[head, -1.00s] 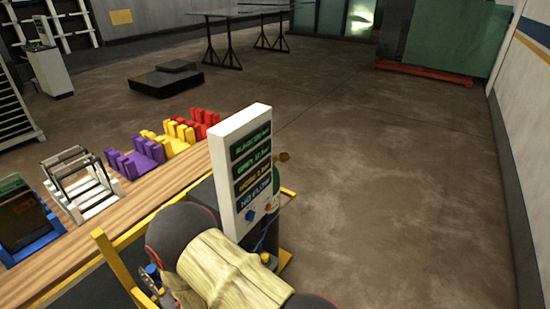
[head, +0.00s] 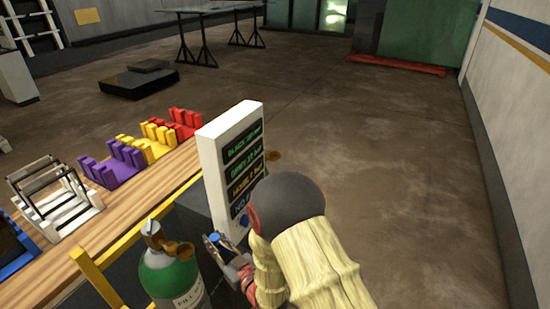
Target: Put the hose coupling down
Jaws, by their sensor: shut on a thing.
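My gripper (head: 222,250) is low in the middle of the head view, partly hidden by my own arm. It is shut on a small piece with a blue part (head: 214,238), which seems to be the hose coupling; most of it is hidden. It is just right of a green gas cylinder (head: 170,278) with a brass valve on top, and in front of the white display panel (head: 212,160). I cannot tell whether the coupling touches either one.
A wooden bench (head: 155,190) on the left carries purple (head: 112,165), yellow (head: 156,140) and red (head: 184,122) racks and a white wire rack (head: 60,200). A yellow rail (head: 95,280) runs along its front. The floor (head: 390,190) at right is clear.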

